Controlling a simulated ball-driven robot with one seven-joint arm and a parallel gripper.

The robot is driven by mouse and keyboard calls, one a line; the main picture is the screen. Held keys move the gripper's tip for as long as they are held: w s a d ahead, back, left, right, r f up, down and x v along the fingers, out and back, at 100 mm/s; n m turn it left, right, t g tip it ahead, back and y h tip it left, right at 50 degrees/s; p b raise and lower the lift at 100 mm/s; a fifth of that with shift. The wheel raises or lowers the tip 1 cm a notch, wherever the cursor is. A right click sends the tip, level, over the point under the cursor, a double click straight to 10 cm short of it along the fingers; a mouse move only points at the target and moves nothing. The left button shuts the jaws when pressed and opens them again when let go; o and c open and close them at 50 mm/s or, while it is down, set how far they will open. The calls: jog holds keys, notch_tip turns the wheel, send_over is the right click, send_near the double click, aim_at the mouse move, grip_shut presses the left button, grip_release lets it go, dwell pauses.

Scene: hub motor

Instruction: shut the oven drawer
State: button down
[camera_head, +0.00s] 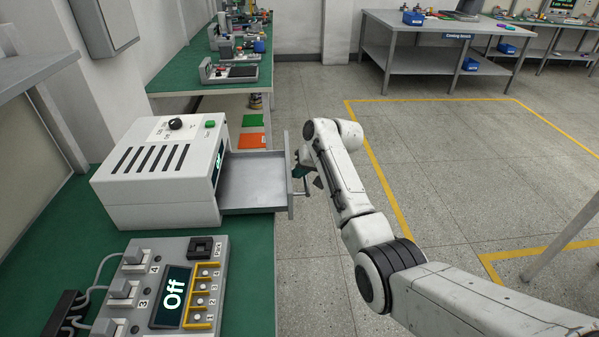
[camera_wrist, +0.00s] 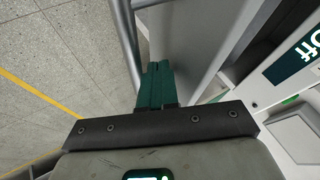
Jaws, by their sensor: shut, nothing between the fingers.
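The white oven (camera_head: 165,172) sits on the green bench, with dark vent slots on top. Its grey drawer (camera_head: 252,180) is pulled out to the right and looks empty. The drawer's bar handle (camera_head: 306,187) stands on its front panel (camera_head: 290,172). My gripper (camera_head: 301,172) is at the drawer front beside the handle, partly hidden by my wrist. In the wrist view my gripper's green fingers (camera_wrist: 157,72) are together and empty, between the handle bar (camera_wrist: 126,40) and the front panel (camera_wrist: 187,45). I cannot tell whether they touch either.
A switch box (camera_head: 165,285) reading "Off" stands on the bench in front of the oven. Green and orange sheets (camera_head: 251,141) lie behind the drawer. Open floor (camera_head: 450,150) with yellow lines lies to the right.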

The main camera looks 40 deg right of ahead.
jog(key=shift+f, duration=0.1)
dwell(0.3)
jog(key=b, duration=0.6)
send_over(240, 189)
jog(key=shift+f, duration=0.1)
jog(key=shift+w+a, duration=0.35)
jog(key=shift+a, duration=0.05)
jog(key=shift+r, duration=0.2)
jog(key=shift+w+a+r, duration=0.1)
jog(key=shift+a, duration=0.05)
